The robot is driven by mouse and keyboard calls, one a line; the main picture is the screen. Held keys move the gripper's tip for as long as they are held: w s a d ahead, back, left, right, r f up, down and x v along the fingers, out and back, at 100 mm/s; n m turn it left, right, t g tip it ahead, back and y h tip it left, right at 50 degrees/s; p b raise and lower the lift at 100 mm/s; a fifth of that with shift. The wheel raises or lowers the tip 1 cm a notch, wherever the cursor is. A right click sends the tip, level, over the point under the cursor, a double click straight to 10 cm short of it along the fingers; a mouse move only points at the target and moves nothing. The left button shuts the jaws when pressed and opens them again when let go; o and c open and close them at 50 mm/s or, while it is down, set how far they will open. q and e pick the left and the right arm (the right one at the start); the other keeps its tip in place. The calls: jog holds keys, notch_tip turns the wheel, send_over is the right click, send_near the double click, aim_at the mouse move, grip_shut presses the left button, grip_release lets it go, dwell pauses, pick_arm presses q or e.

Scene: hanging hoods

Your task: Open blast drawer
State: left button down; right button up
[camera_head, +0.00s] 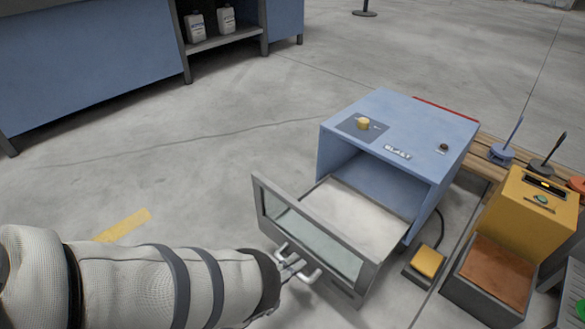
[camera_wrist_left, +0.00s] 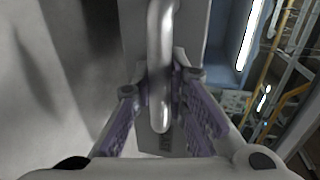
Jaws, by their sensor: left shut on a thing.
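The blue blast cabinet (camera_head: 402,127) stands on the floor right of centre, with a "BLAST" label and a yellow knob on its top. Its drawer (camera_head: 352,214) is pulled well out toward the lower left, showing a pale inside. The drawer front (camera_head: 310,242) has a grey frame around a glass pane. My left gripper (camera_head: 290,262) is at the metal handle on the front's outer face, partly hidden by my arm. In the left wrist view the handle bar (camera_wrist_left: 160,70) runs between the purple-padded fingers of my left gripper (camera_wrist_left: 160,115), which are shut on it. My right gripper is not in view.
A yellow machine (camera_head: 530,215) with a brown tray stands right of the cabinet. A yellow foot pedal (camera_head: 428,262) lies between them. A wooden pallet (camera_head: 480,150) is behind. A blue bench (camera_head: 90,60) with white bottles on its shelf is at the upper left. The floor between is open.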

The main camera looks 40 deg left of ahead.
pick_arm(q)
jog(key=c, duration=1.6)
grip_release()
jog(key=shift+o, duration=0.2)
jog(key=v, duration=1.2)
